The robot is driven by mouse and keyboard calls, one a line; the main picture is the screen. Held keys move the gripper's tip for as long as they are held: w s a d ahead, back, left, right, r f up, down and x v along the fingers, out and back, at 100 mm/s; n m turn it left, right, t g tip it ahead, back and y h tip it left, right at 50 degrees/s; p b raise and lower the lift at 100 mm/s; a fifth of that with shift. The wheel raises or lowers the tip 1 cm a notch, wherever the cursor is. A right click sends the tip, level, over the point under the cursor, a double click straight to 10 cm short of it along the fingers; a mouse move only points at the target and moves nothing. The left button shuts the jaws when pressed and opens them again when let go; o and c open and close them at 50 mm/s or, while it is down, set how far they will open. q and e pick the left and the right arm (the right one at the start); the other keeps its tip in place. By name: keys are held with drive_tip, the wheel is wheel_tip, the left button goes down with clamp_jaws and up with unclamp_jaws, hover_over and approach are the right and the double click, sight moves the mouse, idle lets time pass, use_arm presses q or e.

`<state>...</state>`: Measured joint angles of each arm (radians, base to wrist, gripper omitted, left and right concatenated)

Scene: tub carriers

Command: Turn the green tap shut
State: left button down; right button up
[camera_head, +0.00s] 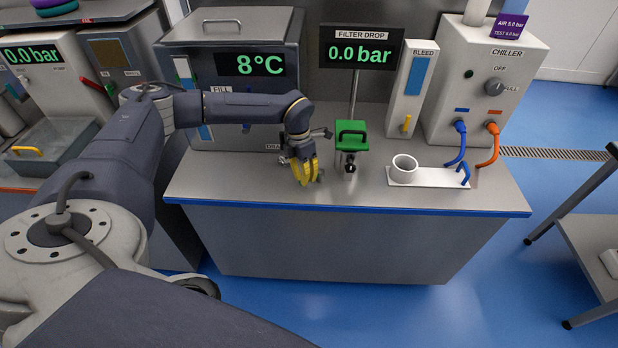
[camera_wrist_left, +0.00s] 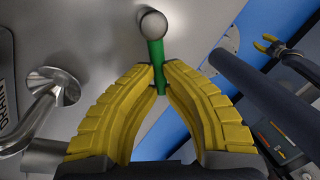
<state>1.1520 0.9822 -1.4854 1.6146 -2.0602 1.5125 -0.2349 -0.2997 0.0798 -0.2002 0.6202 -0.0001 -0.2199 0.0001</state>
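The green tap (camera_wrist_left: 156,55) shows in the left wrist view as a slim green lever running from a round grey metal end to between my fingertips. My left gripper (camera_wrist_left: 159,74) has its two yellow fingers closing in on both sides of the lever, with their tips against it. In the head view my left gripper (camera_head: 305,178) points down over the counter in front of the tank, and it hides most of the tap. My right gripper (camera_wrist_left: 264,43) shows small at the right of the left wrist view, its yellow fingers apart and empty.
A white tray (camera_head: 430,178) with a white cup (camera_head: 404,169) lies farther right. A bent metal pipe (camera_wrist_left: 50,90) is left in the wrist view.

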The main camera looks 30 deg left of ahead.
use_arm(q)
drive_tip(key=shift+s+f, duration=0.1)
drive_tip(key=shift+f, duration=0.1)
drive_tip(key=c, duration=1.4)
unclamp_jaws()
drive_tip(key=shift+r, duration=0.1)
drive_tip(key=shift+r, duration=0.15)
wheel_tip(320, 180, up, 12)
drive_tip(key=w+a, duration=0.1)
drive_tip(key=a, duration=0.1)
drive_tip(key=shift+f, duration=0.25)
drive_tip(key=shift+a, duration=0.1)
